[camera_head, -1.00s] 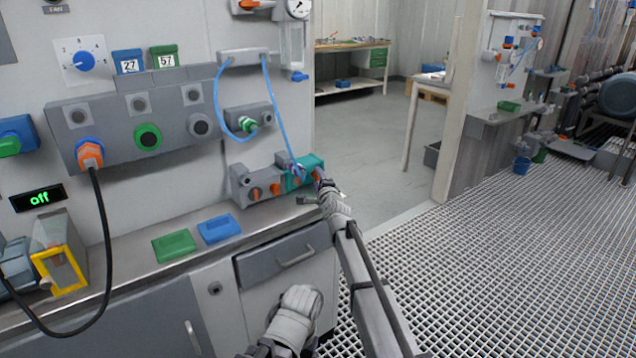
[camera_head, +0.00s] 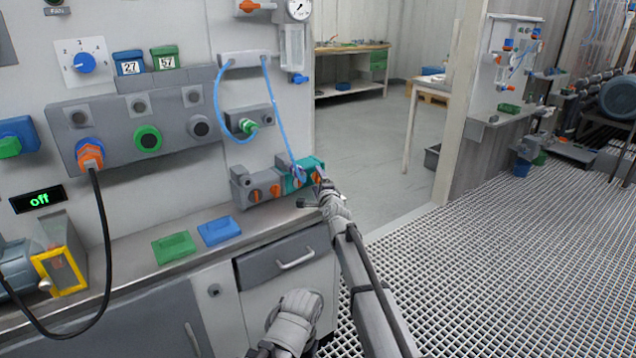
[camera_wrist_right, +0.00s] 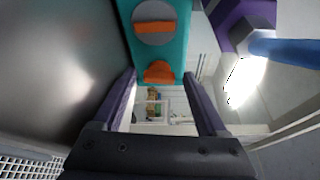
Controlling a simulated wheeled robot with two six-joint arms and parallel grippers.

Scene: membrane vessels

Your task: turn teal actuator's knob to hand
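The teal actuator (camera_head: 312,163) sits at the right end of a row of grey actuators with orange knobs on the wall panel. In the right wrist view the teal body (camera_wrist_right: 170,50) fills the top middle. A grey disc with an orange bar (camera_wrist_right: 154,22) is on its face, and an orange knob (camera_wrist_right: 159,72) sticks out near its lower edge. My right gripper (camera_wrist_right: 160,79) is open, with its purple fingertips on either side of this knob and gaps visible beside it. In the head view the right gripper (camera_head: 324,184) is at the actuator's right end.
A blue tube (camera_head: 280,120) hangs down to the teal actuator; a blue tube (camera_wrist_right: 285,50) and purple fitting are close to the right finger. Green (camera_head: 174,247) and blue (camera_head: 218,230) trays lie on the ledge below. A drawer (camera_head: 285,258) is beneath. Open floor lies right.

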